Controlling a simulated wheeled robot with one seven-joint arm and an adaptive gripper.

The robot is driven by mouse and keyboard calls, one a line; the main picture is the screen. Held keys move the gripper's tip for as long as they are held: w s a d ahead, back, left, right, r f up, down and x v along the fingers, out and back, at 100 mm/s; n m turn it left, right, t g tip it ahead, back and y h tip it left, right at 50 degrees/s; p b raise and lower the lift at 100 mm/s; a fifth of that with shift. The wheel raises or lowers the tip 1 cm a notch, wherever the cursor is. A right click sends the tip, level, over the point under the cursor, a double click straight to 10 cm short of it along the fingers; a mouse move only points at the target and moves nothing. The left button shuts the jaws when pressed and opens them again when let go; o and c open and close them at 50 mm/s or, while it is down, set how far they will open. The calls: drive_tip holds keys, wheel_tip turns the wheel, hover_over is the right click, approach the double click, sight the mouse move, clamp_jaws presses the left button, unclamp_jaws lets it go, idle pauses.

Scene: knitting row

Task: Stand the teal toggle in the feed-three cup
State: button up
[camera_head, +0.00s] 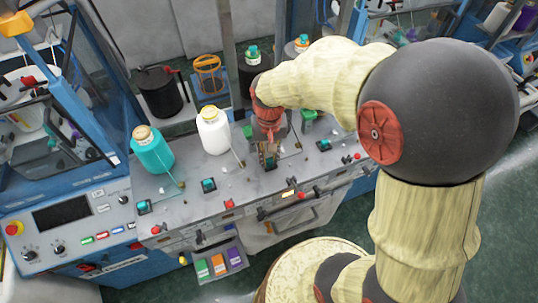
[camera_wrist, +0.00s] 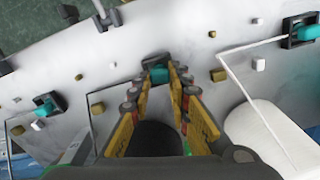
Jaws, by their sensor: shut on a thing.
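My gripper (camera_head: 268,160) points down at the grey panel, right of the white yarn cone (camera_head: 213,132). In the wrist view its fingers (camera_wrist: 160,84) are closed on a small teal toggle (camera_wrist: 161,76). A dark square cup (camera_wrist: 154,60) shows right at the fingertips, just beyond the toggle. The fingers hide part of both, and I cannot tell whether the toggle is inside the cup or just above it. In the head view the gripper hides this toggle and most of the cup.
Similar teal toggles stand in dark cups to either side, one at left (camera_wrist: 45,106) and one at right (camera_wrist: 302,30) in the wrist view. A thin rod (camera_wrist: 250,95) and the white cone (camera_wrist: 265,135) are close by. A teal cone (camera_head: 152,150) stands further left.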

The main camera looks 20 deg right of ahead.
drive_tip(key=o, duration=0.8)
wheel_tip(320, 180, up, 12)
drive_tip(key=shift+r, duration=0.1)
idle(0.5)
idle(0.4)
